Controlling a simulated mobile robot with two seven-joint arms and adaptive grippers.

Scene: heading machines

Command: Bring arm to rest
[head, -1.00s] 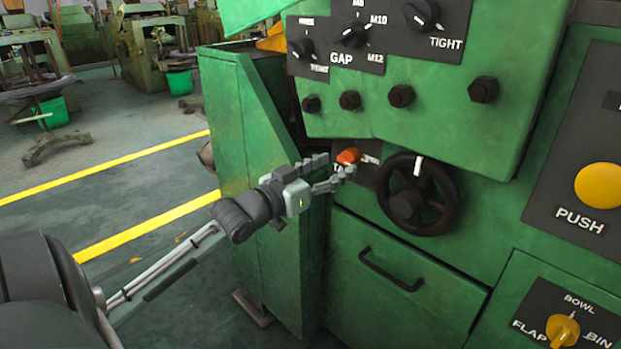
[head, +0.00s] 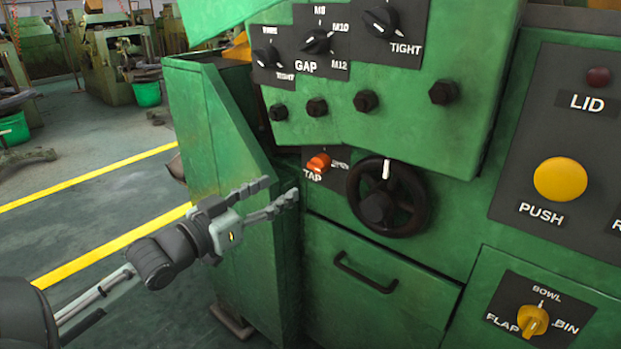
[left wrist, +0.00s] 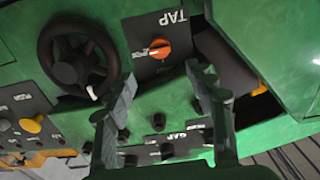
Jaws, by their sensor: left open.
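My left gripper (head: 280,194) is open and empty in the head view, in front of the green machine's left side. It is to the lower left of the orange TAP knob (head: 318,163) and apart from it. In the left wrist view the two fingers (left wrist: 160,100) are spread, and the orange knob (left wrist: 157,49) shows beyond them on its black TAP plate. My left arm comes in from the lower left of the head view. My right gripper is not in view.
A black handwheel (head: 388,196) is right of the knob, above a drawer handle (head: 364,273). A yellow PUSH button (head: 560,179) and a yellow FLAP/BIN selector (head: 533,320) are further right. Open floor with yellow lines (head: 100,180) lies to the left.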

